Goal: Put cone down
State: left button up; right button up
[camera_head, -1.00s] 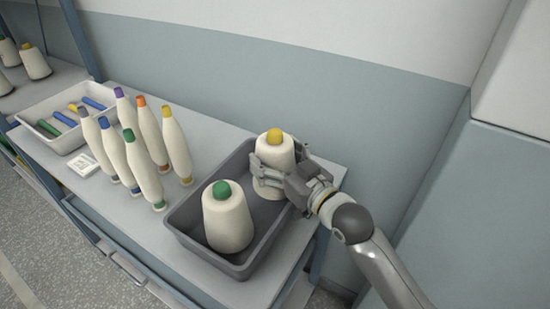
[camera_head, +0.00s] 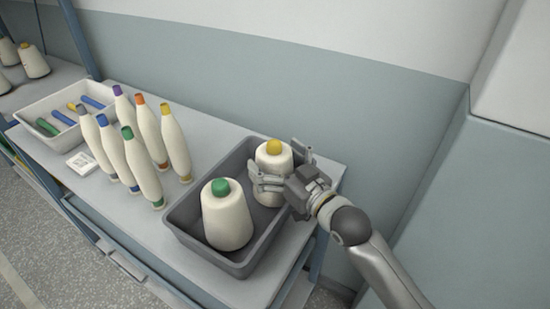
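A cream cone with a yellow top (camera_head: 273,158) stands upright inside the dark grey tray (camera_head: 183,236), towards its far right end. My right gripper (camera_head: 275,170) is at this cone, with its fingers spread apart on either side of it. One finger crosses the cone's front and the other shows behind its right side. A second cream cone with a green top (camera_head: 226,220) stands upright in the near part of the tray. My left gripper is not in view.
Several upright cream bobbins (camera_head: 143,168) with coloured tips stand left of the tray. Behind them is a white bin (camera_head: 60,142) with coloured tubes. A small white card (camera_head: 80,162) lies on the table. More cones (camera_head: 33,62) stand at far left.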

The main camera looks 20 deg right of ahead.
dwell(0.3)
jog(key=shift+r, duration=0.25)
jog(key=shift+r+p, duration=0.3)
jog(key=shift+r, duration=0.25)
jog(key=b+v, duration=0.2)
jog(key=v, duration=1)
jog(key=shift+f, duration=0.25)
jog(key=shift+d, duration=0.1)
